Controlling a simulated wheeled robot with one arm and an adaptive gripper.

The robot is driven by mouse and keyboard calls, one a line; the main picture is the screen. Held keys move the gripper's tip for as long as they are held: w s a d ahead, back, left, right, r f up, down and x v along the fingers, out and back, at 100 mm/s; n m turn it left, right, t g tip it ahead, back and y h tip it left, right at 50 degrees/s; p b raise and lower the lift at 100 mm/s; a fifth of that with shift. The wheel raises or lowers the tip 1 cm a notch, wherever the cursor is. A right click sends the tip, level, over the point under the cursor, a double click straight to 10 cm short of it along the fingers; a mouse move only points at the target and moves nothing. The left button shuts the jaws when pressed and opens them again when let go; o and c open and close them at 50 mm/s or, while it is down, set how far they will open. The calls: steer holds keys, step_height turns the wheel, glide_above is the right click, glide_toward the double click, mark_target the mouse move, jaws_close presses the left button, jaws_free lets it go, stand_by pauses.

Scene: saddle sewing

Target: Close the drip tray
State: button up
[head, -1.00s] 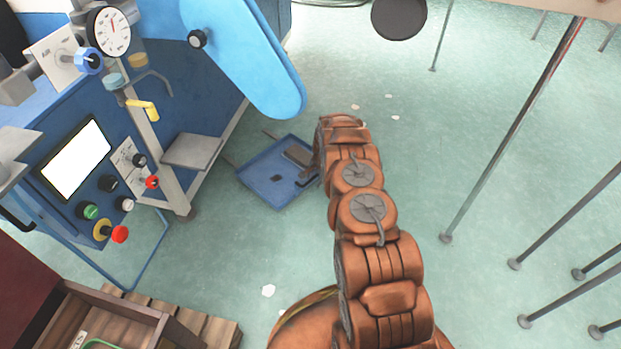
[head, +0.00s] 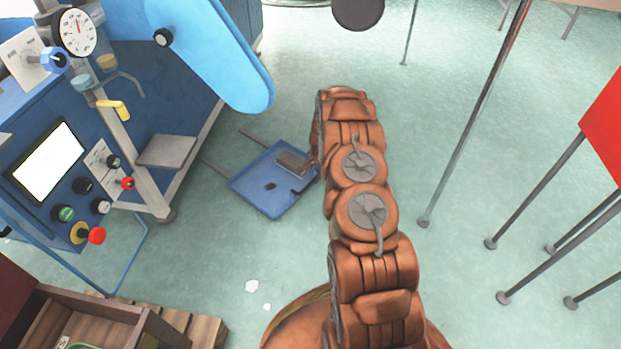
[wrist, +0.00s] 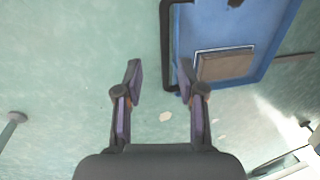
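The drip tray (head: 252,189) is a shallow blue tray pulled out over the floor on two thin rails, beside the blue machine. It also shows at the top right of the wrist view (wrist: 220,27), with a dark handle (wrist: 165,52) along its near edge. My gripper (wrist: 165,85) is open and empty in the wrist view. Its right finger appears close to the tray's edge, and the handle lies between the fingers in the picture; contact cannot be told. In the head view my arm mostly hides the gripper at the tray's right corner.
A brown-grey block (head: 292,162) lies in the tray. The blue machine (head: 125,75) with its control panel stands at the left. A wooden crate (head: 95,320) is at the lower left. Thin metal legs (head: 540,190) stand at the right. The floor around the tray is mostly clear.

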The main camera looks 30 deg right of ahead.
steer(key=shift+n, duration=0.3)
steer(key=shift+s+a+r+p, duration=0.1)
steer(key=shift+a+r+p, duration=0.15)
steer(key=shift+r, duration=0.5)
steer(key=shift+s+a+r+p, duration=0.1)
steer(key=shift+a+r+p, duration=0.1)
steer(key=shift+r, duration=0.55)
steer(key=shift+s+a+r+p, duration=0.15)
steer(key=shift+a+r, duration=0.1)
steer(key=shift+r, duration=0.5)
steer(key=shift+w, duration=0.1)
